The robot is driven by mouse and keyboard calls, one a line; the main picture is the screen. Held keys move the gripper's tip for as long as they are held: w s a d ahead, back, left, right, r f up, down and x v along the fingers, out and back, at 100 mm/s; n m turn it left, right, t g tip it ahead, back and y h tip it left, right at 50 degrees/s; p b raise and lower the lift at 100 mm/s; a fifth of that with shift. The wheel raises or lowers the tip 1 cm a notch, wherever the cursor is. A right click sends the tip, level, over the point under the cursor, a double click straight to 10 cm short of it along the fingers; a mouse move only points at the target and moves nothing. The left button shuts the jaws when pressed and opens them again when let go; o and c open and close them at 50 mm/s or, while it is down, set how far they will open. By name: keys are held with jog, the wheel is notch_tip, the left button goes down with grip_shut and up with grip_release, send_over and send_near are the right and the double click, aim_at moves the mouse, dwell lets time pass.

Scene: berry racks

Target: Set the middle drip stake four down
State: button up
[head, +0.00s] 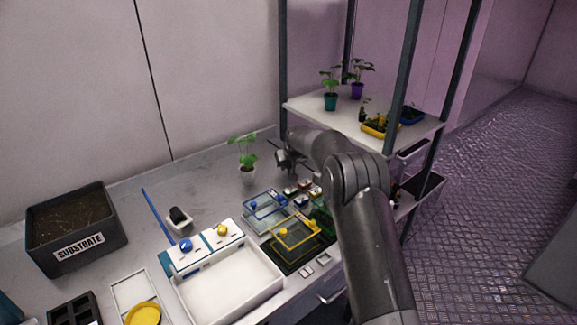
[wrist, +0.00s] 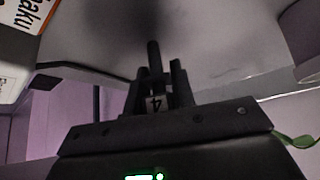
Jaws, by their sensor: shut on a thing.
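My gripper (head: 284,160) is over the back of the bench, right of a white-potted seedling (head: 243,155). In the wrist view my gripper (wrist: 157,88) is shut on the dark drip stake (wrist: 153,56). A pale tag with a "4" (wrist: 156,103) shows between the fingers. The stake's thin rod sticks out past the fingertips toward a blurred grey surface. I cannot tell whether its tip touches anything. In the head view the stake is too small and dark to make out, and my arm hides part of the bench behind it.
A blue-framed tray (head: 264,212), a yellow-framed tray (head: 296,232) and small coloured blocks lie in front of my gripper. A shelf rack (head: 297,104) with potted plants stands to the right. A substrate bin (head: 72,254) stands at left.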

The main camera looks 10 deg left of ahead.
jog(key=o, duration=1)
jog(key=shift+f, duration=0.1)
jog(key=shift+c, duration=0.2)
jog(key=shift+r, duration=0.3)
jog(key=v, duration=1.2)
